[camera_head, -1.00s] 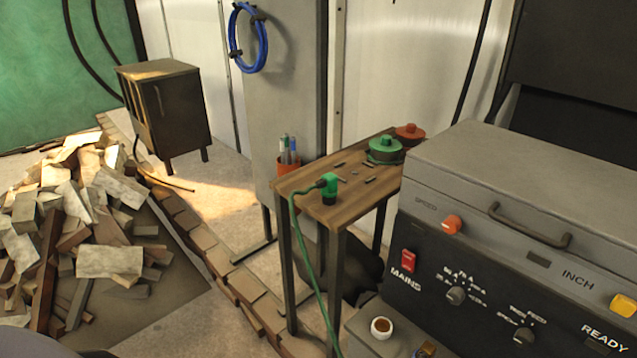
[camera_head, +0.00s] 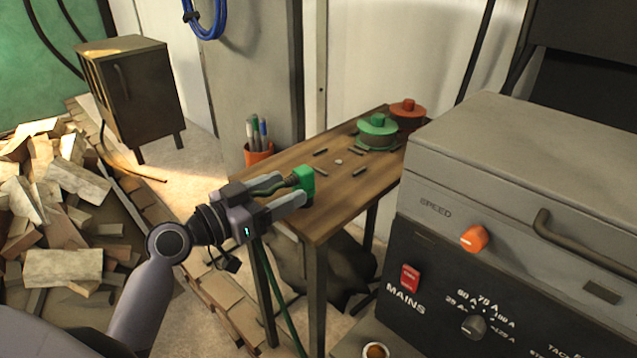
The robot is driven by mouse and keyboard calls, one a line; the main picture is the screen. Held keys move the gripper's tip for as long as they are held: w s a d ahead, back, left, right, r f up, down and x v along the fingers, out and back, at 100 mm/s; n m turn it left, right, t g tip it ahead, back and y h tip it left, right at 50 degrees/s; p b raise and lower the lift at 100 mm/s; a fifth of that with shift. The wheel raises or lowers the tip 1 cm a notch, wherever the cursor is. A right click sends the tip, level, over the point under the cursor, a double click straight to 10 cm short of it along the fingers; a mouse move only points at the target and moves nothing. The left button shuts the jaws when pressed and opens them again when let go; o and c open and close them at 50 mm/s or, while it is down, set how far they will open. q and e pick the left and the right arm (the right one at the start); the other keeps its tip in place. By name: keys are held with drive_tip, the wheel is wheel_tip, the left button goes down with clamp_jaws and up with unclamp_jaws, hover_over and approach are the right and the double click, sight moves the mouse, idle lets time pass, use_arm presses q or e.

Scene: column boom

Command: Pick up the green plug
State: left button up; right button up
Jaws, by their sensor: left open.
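The plug's green cable (camera_head: 272,300) runs back over the gripper and hangs down beside the table. My right gripper is out of view.
A green lidded pot (camera_head: 378,127) and a red one (camera_head: 408,108) stand at the table's far end, with several small dark bars nearer. A pen cup (camera_head: 258,153) is at the left edge. A grey machine (camera_head: 500,190) stands close on the right.

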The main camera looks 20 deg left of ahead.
sight(312, 175)
use_arm(q)
drive_tip(key=shift+w+d+r+p, duration=0.25)
drive_tip(key=shift+w+d, duration=0.1)
drive_tip(key=shift+w, duration=0.25)
drive_tip(key=shift+w+d+r+p, duration=0.1)
drive_tip(key=shift+w+d+p, duration=0.2)
drive_tip(key=shift+w, duration=0.3)
drive_tip(key=x, duration=0.3)
drive_tip(key=shift+w+d+r+p, duration=0.1)
drive_tip(key=shift+w+d+p, duration=0.1)
drive_tip(key=shift+p, duration=0.15)
drive_tip(key=shift+w+d, duration=0.15)
drive_tip(key=shift+w, duration=0.2)
drive_tip(key=c, duration=1.1)
